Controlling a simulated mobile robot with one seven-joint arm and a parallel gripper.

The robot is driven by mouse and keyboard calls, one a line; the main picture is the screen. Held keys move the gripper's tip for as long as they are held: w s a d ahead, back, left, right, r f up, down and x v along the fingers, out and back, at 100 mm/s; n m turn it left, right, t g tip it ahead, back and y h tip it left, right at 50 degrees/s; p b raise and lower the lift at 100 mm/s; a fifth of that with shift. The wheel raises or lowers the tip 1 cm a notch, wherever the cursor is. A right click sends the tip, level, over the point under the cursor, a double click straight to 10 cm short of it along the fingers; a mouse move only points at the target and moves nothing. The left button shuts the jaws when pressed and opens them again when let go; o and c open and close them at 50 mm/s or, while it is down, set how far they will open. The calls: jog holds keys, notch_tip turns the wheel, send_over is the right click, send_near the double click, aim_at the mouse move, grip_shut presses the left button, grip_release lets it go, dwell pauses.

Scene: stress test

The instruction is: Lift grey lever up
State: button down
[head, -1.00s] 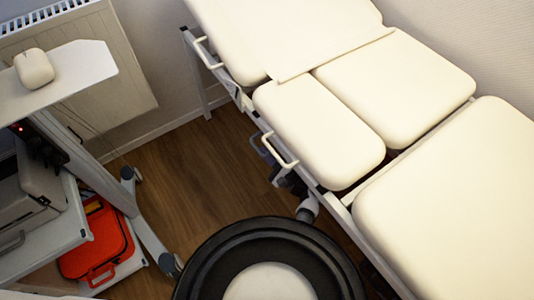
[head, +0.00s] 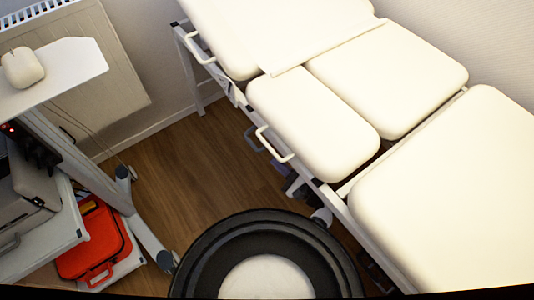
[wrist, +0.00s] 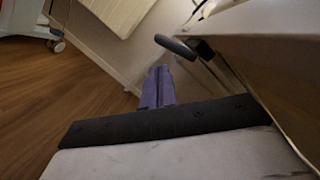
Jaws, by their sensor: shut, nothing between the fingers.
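The grey lever (wrist: 175,46) shows in the wrist view as a dark, rounded handle under the bed's side, just up and right of my fingertips. In the head view a small grey loop, likely the same lever (head: 253,139), shows beside a white side handle of the bed. My gripper (wrist: 158,72) has purplish fingers that are together, with nothing between them. A gap shows between the fingers and the lever in the wrist view; its depth is hard to tell. In the head view my gripper is mostly hidden below the bed edge.
The cream padded bed (head: 315,125) fills the right side, with white side handles (head: 274,145) along its frame. A wheeled cart (head: 50,240) with a red case (head: 92,240) stands at left. Wooden floor (head: 195,165) between them is clear. A radiator (head: 75,70) is on the wall.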

jog(key=v, duration=0.4)
dwell(0.6)
